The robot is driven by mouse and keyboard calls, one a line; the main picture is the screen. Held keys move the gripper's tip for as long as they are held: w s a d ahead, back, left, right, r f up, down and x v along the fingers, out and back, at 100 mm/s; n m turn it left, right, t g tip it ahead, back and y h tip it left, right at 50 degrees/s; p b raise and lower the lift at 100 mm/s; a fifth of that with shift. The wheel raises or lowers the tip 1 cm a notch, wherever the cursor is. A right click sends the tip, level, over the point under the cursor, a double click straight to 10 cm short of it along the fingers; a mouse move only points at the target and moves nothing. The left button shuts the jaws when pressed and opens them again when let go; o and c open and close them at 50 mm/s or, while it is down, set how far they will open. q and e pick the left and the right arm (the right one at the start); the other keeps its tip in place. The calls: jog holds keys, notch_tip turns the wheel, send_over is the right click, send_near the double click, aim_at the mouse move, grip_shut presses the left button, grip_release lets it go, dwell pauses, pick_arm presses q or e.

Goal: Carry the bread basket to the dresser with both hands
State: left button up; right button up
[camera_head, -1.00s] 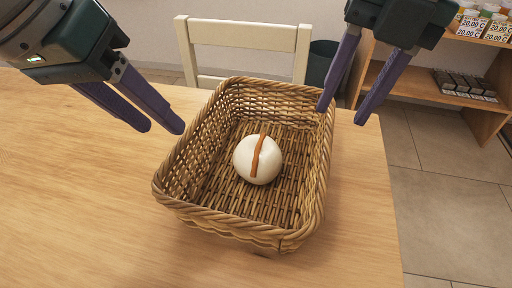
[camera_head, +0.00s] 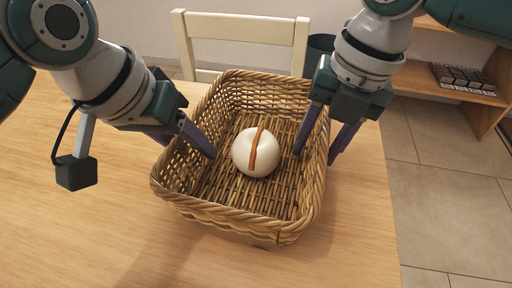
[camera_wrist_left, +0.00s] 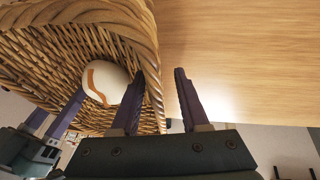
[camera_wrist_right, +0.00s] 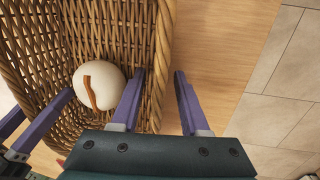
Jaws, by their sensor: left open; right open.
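The wicker bread basket (camera_head: 292,238) stands on the wooden table. A round white bun (camera_head: 244,152) with a brown stripe lies on its floor. My left gripper (camera_head: 190,148) is open at the basket's left wall, one finger inside and the other outside, partly hidden in the head view. The left wrist view shows the rim (camera_wrist_left: 152,50) between its fingers. My right gripper (camera_head: 322,158) is open at the right wall, one finger inside and one outside. The right wrist view shows the rim (camera_wrist_right: 162,60) between its fingers. I cannot tell whether any finger touches the wicker.
The light wooden table (camera_head: 60,225) is bare around the basket. A cream chair (camera_head: 243,24) stands behind it, with a dark bin (camera_head: 320,43) beside it. A wooden shelf (camera_head: 478,92) with small dark items stands at the right over tiled floor (camera_head: 440,190).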

pick_arm(q)
jog(key=shift+f, duration=0.2)
pick_arm(e)
jog(key=shift+f, duration=0.2)
pick_arm(q)
grip_shut()
pick_arm(e)
grip_shut()
dwell(1.0)
